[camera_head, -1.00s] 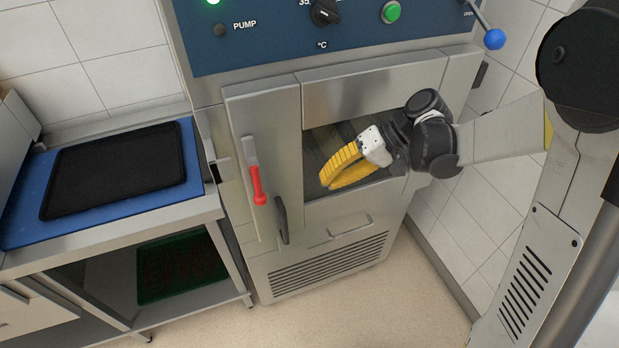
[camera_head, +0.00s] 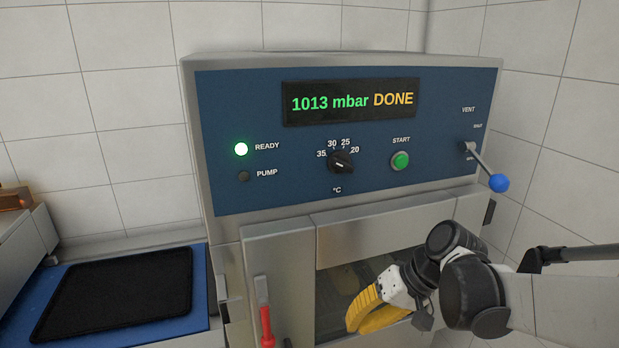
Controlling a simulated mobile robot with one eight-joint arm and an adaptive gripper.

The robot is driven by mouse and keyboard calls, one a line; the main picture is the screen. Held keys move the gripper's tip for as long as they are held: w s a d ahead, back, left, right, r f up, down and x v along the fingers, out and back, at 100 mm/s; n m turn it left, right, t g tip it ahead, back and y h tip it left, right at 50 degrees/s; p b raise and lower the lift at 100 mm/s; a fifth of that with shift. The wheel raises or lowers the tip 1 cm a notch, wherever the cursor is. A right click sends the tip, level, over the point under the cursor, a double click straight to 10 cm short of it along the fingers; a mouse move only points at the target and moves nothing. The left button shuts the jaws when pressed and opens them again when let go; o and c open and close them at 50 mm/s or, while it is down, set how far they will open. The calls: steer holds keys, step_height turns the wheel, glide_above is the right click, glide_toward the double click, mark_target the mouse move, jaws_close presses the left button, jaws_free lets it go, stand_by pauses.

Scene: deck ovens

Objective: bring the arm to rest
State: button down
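My gripper (camera_head: 354,326), with yellow ribbed fingers, is at the lower middle of the head view, in front of the dark window of the machine (camera_head: 340,285). The fingers point down and left. They lie close together from this angle, and whether they are apart at the tips is not clear. Nothing shows between them. My arm reaches in from the right edge.
The display (camera_head: 350,102) reads "1013 mbar DONE" and the READY lamp (camera_head: 241,149) glows. A blue-knobbed vent lever (camera_head: 498,183) sticks out above my arm. A red handle (camera_head: 265,317) is left of the gripper. A black tray (camera_head: 115,295) lies on a blue mat (camera_head: 198,318) at the left.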

steer(key=s+d+r+m+t+h, duration=0.1)
steer(key=s+d+r+t+h, duration=0.3)
steer(key=s+d, duration=0.5)
steer(key=s+t+h, duration=0.1)
steer(key=h, duration=0.1)
steer(key=shift+s+r+t+h, duration=0.15)
steer(key=shift+s+t+h, duration=0.1)
steer(key=shift+t+h, duration=0.05)
steer(key=shift+d, duration=0.1)
